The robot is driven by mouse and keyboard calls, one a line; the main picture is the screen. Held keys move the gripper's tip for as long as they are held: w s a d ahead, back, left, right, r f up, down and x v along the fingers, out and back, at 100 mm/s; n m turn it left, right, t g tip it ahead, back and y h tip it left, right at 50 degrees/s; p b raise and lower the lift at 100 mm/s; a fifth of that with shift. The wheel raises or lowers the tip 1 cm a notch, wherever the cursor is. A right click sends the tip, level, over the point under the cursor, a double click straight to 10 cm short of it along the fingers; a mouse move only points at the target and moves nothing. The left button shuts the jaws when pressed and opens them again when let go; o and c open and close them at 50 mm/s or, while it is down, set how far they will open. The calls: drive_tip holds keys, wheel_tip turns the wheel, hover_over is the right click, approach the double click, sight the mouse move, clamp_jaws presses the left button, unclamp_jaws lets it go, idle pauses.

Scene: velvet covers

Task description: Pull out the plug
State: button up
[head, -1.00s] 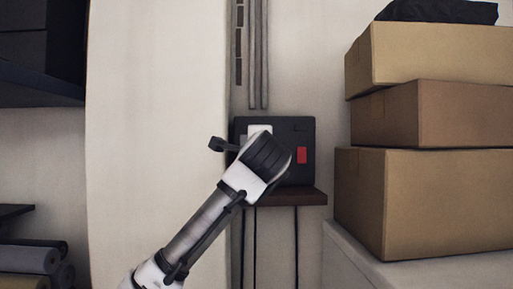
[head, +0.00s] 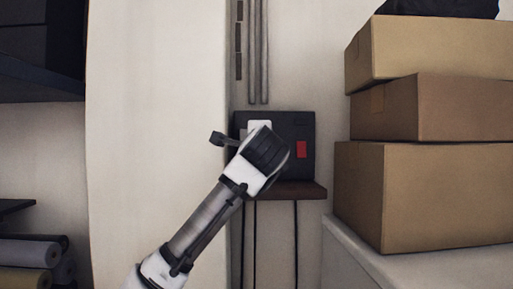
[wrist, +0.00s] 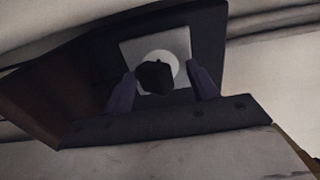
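The plug (wrist: 155,77) is a dark, blocky piece seen end-on in the wrist view. It sits in a round pale socket (wrist: 178,62) on a square white plate. The plate (head: 260,126) shows partly in the head view, on a black box (head: 302,130). My gripper (wrist: 163,76) is open, with one dark finger on each side of the plug and a gap showing on both sides. In the head view my wrist hides the plug and the fingertips. How far the fingers reach along the plug is unclear.
The box has a red switch (head: 301,149) and rests on a small brown shelf (head: 310,190) with cables hanging below. Cardboard boxes (head: 425,195) are stacked on a pale surface at right. A wall edge or pale panel (head: 155,120) stands left of my arm.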

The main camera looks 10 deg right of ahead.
drive_tip(key=shift+w+f, duration=0.15)
drive_tip(key=shift+f, duration=0.5)
drive_tip(key=shift+c, duration=0.4)
drive_tip(key=shift+r, duration=0.25)
drive_tip(key=c, duration=1.1)
drive_tip(key=o, duration=1.4)
drive_tip(key=shift+c, duration=0.2)
drive_tip(key=shift+o, duration=0.7)
drive_tip(key=shift+f, duration=0.1)
drive_tip(key=s+a+b, duration=0.2)
drive_tip(key=s+b, duration=0.4)
drive_tip(key=s, duration=0.7)
drive_tip(key=shift+s+a, duration=0.3)
drive_tip(key=shift+a, duration=0.05)
